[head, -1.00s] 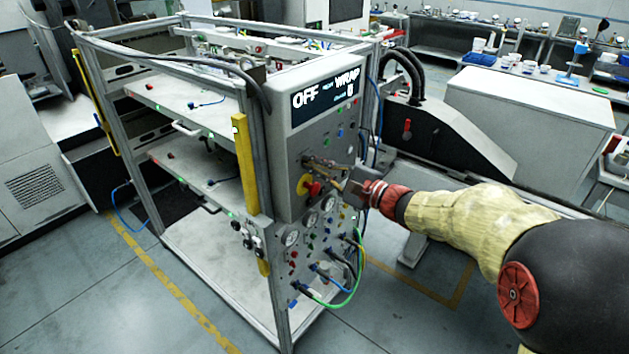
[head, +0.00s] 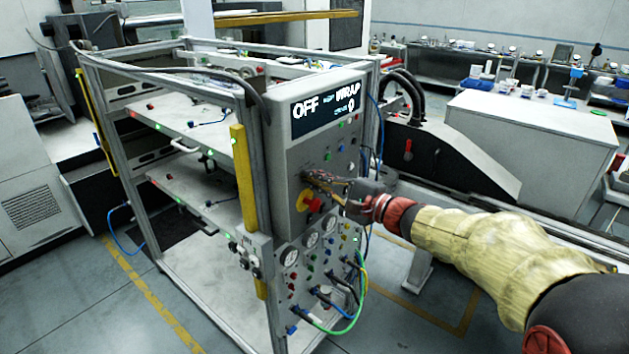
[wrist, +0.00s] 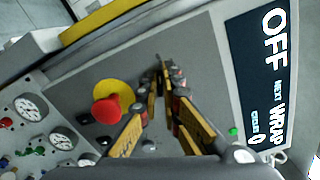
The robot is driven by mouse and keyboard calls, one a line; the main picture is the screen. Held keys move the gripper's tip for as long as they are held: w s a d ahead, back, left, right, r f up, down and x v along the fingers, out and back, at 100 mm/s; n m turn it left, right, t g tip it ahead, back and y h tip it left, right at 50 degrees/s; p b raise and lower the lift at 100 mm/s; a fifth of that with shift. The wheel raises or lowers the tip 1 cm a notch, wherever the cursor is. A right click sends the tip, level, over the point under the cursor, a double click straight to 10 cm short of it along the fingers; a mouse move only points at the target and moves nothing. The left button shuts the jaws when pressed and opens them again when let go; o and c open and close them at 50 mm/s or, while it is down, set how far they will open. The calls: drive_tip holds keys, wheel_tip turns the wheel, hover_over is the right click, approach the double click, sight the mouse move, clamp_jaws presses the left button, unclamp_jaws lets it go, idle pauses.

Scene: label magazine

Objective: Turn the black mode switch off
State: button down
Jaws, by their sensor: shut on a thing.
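The control panel (head: 283,150) is a grey upright box on the frame's front corner. My gripper (head: 312,178) reaches it from the right, with its fingertips at the panel face, just above the red stop button. In the wrist view my gripper's fingers (wrist: 166,72) converge on a small dark piece, the black mode switch (wrist: 158,60). The fingers are shut on it and hide most of it, so its exact angle cannot be told. The display (head: 325,109) reads OFF, NEXT and WRAP; it also shows in the wrist view (wrist: 262,85).
A red stop button (wrist: 106,110) on a yellow disc (wrist: 124,92) sits close beside the fingers. Gauges (head: 289,257), small buttons and looped cables (head: 345,318) are below. A yellow bar (head: 245,182) runs up the frame's post. Floor at the front left is clear.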

drive_tip(key=c, duration=2)
unclamp_jaws()
drive_tip(key=shift+d, duration=0.1)
drive_tip(key=v, duration=1.2)
